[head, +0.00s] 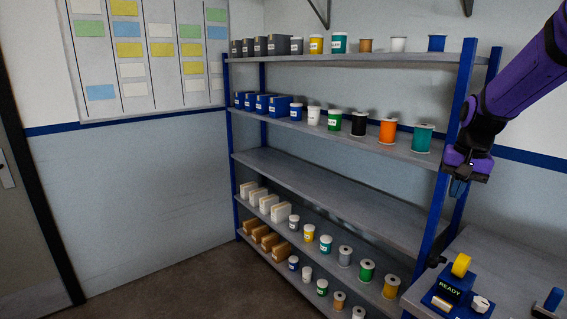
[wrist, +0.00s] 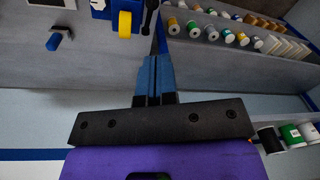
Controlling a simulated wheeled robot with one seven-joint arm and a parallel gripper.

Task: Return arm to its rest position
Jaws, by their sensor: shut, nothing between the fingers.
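My purple arm comes in from the upper right in the head view. My gripper (head: 458,187) hangs in front of the right post of the shelf rack, above the grey bench. In the wrist view my gripper (wrist: 154,72) shows its two blue fingers pressed together, with nothing between them. The fingers appear clear of the shelf and the bench.
A blue shelf rack (head: 320,190) holds several spools, jars and bins; its middle shelf is empty. The grey bench (head: 510,262) at the lower right carries a yellow tape roll (head: 461,265) on a blue "READY" stand (head: 449,288). Floor (head: 190,285) is clear left of the rack.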

